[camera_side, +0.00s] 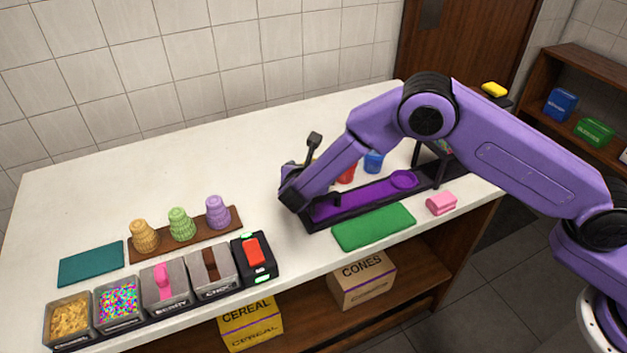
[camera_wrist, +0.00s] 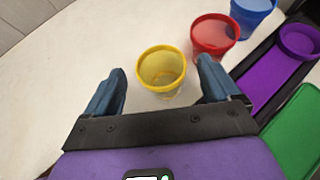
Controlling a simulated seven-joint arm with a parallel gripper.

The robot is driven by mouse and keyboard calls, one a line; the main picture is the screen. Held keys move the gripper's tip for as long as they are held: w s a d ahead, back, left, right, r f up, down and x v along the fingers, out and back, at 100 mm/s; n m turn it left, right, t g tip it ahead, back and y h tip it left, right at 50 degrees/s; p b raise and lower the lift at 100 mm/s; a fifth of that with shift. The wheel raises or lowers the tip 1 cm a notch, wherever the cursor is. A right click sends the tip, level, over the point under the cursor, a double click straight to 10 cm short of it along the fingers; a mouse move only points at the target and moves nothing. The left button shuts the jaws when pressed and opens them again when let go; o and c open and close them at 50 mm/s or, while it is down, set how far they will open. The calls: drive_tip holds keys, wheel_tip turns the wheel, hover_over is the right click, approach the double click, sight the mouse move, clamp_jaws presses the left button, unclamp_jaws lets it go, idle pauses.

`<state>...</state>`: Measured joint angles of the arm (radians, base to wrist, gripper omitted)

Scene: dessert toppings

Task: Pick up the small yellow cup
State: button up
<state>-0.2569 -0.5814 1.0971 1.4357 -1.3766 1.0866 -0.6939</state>
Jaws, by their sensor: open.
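The small yellow cup (camera_wrist: 161,72) stands upright on the white counter in the wrist view, its open top facing up. My gripper (camera_wrist: 161,75) is open and empty, with one blue finger on each side of the cup in that view. Clear space shows between each finger and the cup. How high the fingers are above the counter is hard to tell. In the side view my wrist and gripper hide nearly all of the yellow cup.
A red cup (camera_wrist: 213,36) and a blue cup (camera_wrist: 252,14) stand in a row beyond the yellow one. A purple tray (camera_side: 345,205), green mat (camera_side: 373,227) and pink block (camera_side: 441,203) lie close by. Topping bins (camera_side: 118,303) and cones (camera_side: 181,224) are at left.

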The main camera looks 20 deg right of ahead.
drive_tip(key=shift+w+d+f, duration=0.2)
drive_tip(key=shift+w+d, duration=0.05)
drive_tip(key=shift+w, duration=0.1)
drive_tip(key=c, duration=1.4)
drive_tip(key=shift+o, duration=0.2)
